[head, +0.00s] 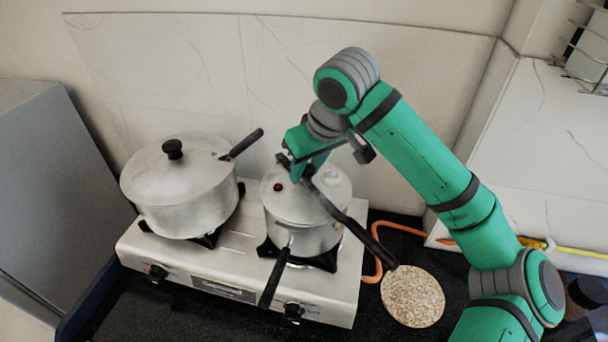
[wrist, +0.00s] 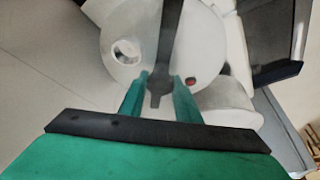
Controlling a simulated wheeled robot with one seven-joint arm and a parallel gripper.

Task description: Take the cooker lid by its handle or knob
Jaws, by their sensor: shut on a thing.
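The pressure cooker (head: 305,240) is a silver pot on the right burner. Its round lid (head: 332,186) lies on top, with a red button and a long black handle (head: 348,222) running toward the lower right. My gripper (head: 299,178) is over the lid, with its green fingers pointing down. In the wrist view my gripper (wrist: 160,85) has a finger on each side of the black handle (wrist: 172,35) and is shut on it. The pale lid (wrist: 125,75) shows behind the fingers, with the red button at right. Whether the lid is raised cannot be told.
A larger lidded pot (head: 185,205) with a black knob stands on the left burner of the stove (head: 240,275). The cooker's lower black handle (head: 275,277) sticks out to the front. A speckled round mat (head: 413,297) and an orange hose (head: 378,262) lie at right. A wall stands close behind.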

